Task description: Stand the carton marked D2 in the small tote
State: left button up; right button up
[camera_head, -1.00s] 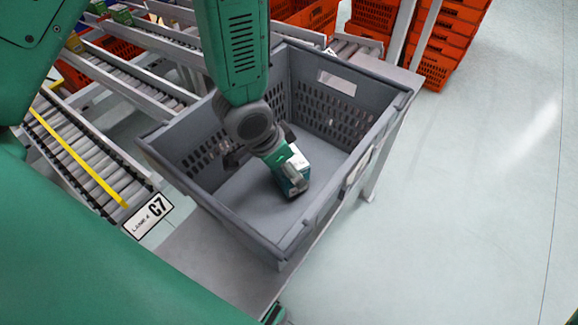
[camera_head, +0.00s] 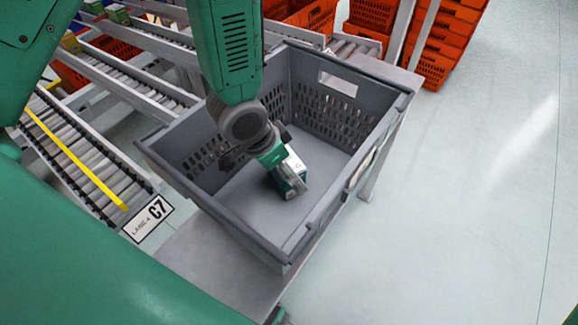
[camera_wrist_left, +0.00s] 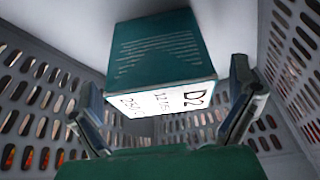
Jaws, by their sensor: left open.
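The carton marked D2 (camera_head: 297,164) is teal and white and sits inside the grey tote (camera_head: 243,192), near the middle of its floor. In the left wrist view the carton (camera_wrist_left: 165,55) shows a teal face and a white face with D2 printed on it. My left gripper (camera_head: 287,172) reaches down into the tote at the carton. In the wrist view its open fingers (camera_wrist_left: 165,102) are on either side of the carton, with gaps visible. The carton's underside and its contact with the floor are hidden. My right gripper is not in view.
The tote has slotted walls and stands on a grey bench (camera_head: 205,258). A C7 lane sign (camera_head: 148,218) is at its left. Roller conveyors (camera_head: 85,150) run behind and left. Orange crates (camera_head: 440,45) are stacked at the back. Open floor lies to the right.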

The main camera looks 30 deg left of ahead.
pick_arm(q)
jog(key=p+v, duration=0.1)
jog(key=v, duration=1)
jog(key=shift+a, duration=0.2)
